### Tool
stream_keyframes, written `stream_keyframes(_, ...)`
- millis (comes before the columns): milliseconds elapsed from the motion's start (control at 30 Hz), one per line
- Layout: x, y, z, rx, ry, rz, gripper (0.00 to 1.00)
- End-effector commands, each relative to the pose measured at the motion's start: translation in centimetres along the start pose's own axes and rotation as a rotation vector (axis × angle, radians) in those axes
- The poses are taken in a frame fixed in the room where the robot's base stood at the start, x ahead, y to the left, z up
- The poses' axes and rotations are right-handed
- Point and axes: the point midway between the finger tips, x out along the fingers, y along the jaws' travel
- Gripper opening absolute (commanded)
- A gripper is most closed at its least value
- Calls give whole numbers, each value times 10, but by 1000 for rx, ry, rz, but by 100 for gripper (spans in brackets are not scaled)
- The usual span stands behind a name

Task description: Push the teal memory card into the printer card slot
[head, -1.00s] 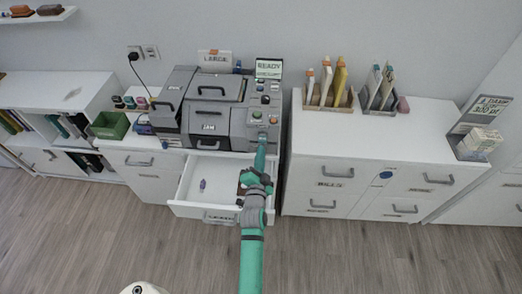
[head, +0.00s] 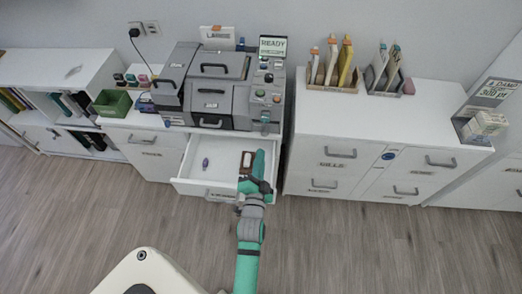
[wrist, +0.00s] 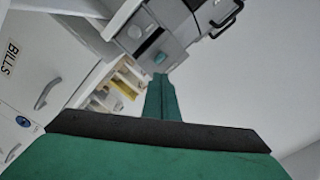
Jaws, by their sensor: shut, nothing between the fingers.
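The grey printer (head: 212,95) stands on the white desk, with a READY sign above its right-hand control panel. A small teal piece, seemingly the memory card (head: 265,118), shows at the lower front of that panel; it also shows in the wrist view (wrist: 158,58). It appears to sit at the slot, but how deep it is I cannot tell. My gripper (head: 259,155) is shut and empty, in front of and below the panel, over the open drawer's right side. In the wrist view its closed teal fingers (wrist: 160,80) point toward the printer, apart from the card.
The open drawer (head: 192,187) below the printer holds a small purple-blue item (head: 205,162) and a dark brownish item (head: 246,160). A white cabinet (head: 420,125) with file holders stands to the right. A green bin (head: 112,103) sits to the left. The floor in front is clear.

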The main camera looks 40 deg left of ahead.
Motion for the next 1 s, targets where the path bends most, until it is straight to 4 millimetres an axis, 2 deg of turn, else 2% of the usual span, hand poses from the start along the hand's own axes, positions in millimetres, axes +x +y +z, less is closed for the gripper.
stream_keyframes(367,-2,0,0,0,0,-1,0)
stream_keyframes(533,0,0,0,-59,1,-1,0)
stream_keyframes(667,7,0,0,-207,1,-1,0)
stream_keyframes(1000,33,0,0,-785,0,0,0)
